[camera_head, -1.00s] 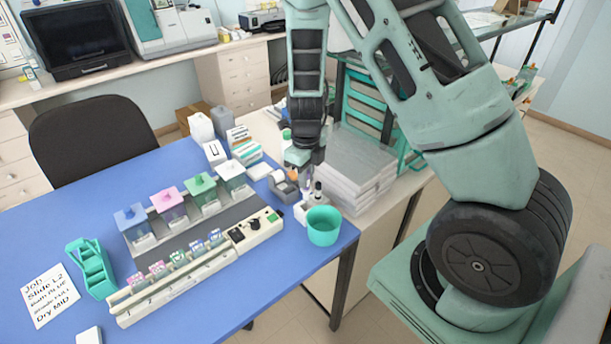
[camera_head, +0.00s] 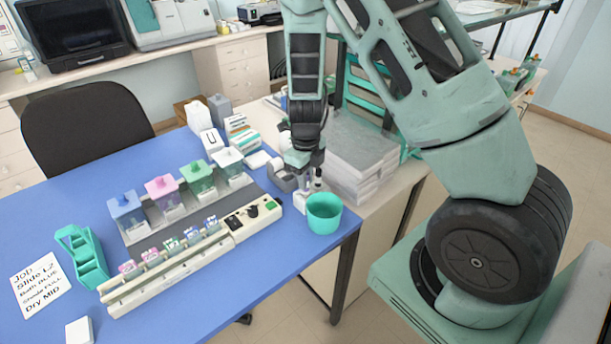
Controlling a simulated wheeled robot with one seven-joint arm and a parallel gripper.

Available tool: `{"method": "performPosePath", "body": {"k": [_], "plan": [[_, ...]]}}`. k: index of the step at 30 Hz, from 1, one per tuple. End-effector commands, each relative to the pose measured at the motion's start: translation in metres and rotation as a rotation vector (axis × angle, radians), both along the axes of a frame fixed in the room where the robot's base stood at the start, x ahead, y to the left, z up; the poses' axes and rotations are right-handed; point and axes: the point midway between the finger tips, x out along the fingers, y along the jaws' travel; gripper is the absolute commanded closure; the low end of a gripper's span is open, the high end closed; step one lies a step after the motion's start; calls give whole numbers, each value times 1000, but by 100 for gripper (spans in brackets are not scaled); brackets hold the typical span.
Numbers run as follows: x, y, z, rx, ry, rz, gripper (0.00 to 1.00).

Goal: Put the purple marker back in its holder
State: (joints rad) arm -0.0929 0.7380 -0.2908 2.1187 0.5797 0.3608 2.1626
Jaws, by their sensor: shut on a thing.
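My gripper (camera_head: 304,171) points down at the right end of the blue table. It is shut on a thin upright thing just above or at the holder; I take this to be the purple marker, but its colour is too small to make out. The white holder block (camera_head: 301,204) stands on the table just below my gripper, left of the teal cup. A dark-capped marker (camera_head: 318,184) stands upright at its right side. My fingers hide the back of the holder, and I cannot tell whether the held marker's lower end is inside a slot.
The teal cup (camera_head: 324,214) stands close to the holder, near the table's right edge. A grey tape dispenser (camera_head: 282,178) stands at its left. The staining station (camera_head: 192,264) with lidded jars fills the middle. A teal rack (camera_head: 82,258) stands at the left.

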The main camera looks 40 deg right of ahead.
Motion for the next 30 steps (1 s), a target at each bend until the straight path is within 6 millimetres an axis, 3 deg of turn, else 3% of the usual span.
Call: {"method": "performPosePath", "body": {"k": [30], "plan": [[0, 0, -5, 0, 1, 0, 100]]}}
